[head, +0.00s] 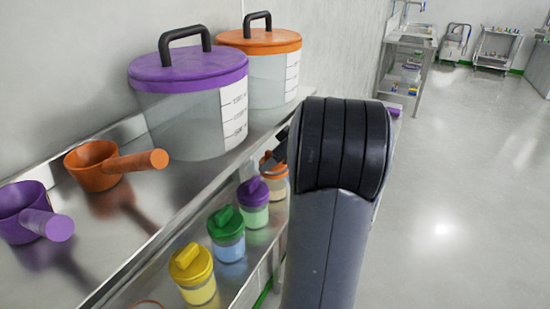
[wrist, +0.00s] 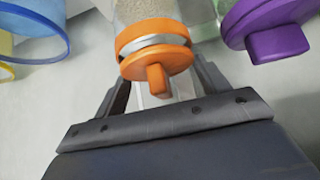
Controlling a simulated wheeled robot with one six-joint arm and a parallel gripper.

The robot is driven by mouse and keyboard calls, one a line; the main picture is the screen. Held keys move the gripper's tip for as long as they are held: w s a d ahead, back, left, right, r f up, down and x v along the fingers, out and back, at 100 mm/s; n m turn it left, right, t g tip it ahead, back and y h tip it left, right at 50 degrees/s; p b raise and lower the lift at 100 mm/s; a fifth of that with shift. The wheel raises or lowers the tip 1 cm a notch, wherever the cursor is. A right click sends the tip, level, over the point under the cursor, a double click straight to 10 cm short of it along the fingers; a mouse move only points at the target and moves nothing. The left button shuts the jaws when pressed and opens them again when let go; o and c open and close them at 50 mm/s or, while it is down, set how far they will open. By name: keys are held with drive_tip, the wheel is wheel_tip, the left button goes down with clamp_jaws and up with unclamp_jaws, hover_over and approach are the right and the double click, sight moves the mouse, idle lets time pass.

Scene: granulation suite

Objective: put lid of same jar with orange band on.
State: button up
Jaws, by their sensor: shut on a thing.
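The jar with the orange band (head: 276,187) stands on the lower shelf at the far end of a row of small jars, partly hidden by my arm. Its pale, grainy contents show in the wrist view, above the orange band (wrist: 149,30). An orange lid (wrist: 157,65) with a block-shaped knob lies in line with the jar mouth. A silvery ring shows between lid and band; I cannot tell whether the lid is seated. My gripper (wrist: 158,60) is shut on the orange lid, one finger at each side. In the head view my gripper (head: 281,152) is mostly hidden behind my arm.
Small jars with purple (head: 254,204), green (head: 227,234) and yellow (head: 193,273) lids stand nearby. The purple lid (wrist: 272,30) is close on the right in the wrist view. Large purple-lidded (head: 188,110) and orange-lidded (head: 272,75) containers and two scoops stand above. Floor at right is clear.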

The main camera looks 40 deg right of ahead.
drive_tip(key=o, duration=1)
drive_tip(key=shift+r, duration=0.1)
drive_tip(key=shift+r+p, duration=0.9)
drive_tip(key=shift+p, duration=0.3)
drive_tip(key=b+v, duration=0.1)
drive_tip(key=v, duration=0.3)
drive_tip(key=shift+s+d+f, duration=0.1)
drive_tip(key=shift+s+d, duration=0.1)
drive_tip(key=s+d+b, duration=0.1)
drive_tip(key=s, duration=0.2)
drive_tip(key=s+d+b, duration=0.1)
drive_tip(key=s+d, duration=0.1)
drive_tip(key=s, duration=0.2)
drive_tip(key=s+d+b, duration=0.1)
drive_tip(key=s, duration=0.3)
drive_tip(key=shift+s+d, duration=0.15)
drive_tip(key=shift+d, duration=0.1)
drive_tip(key=w+a+f+p, duration=0.1)
drive_tip(key=w+a, duration=0.1)
drive_tip(key=w, duration=0.2)
drive_tip(key=w+a+f+p, duration=0.1)
drive_tip(key=w+a, duration=0.1)
drive_tip(key=w, duration=0.3)
drive_tip(key=w+a+f, duration=0.1)
drive_tip(key=w+a, duration=0.1)
drive_tip(key=w, duration=0.3)
drive_tip(key=shift+f+p, duration=0.4)
drive_tip(key=shift+f+b, duration=0.5)
drive_tip(key=shift+b, duration=0.1)
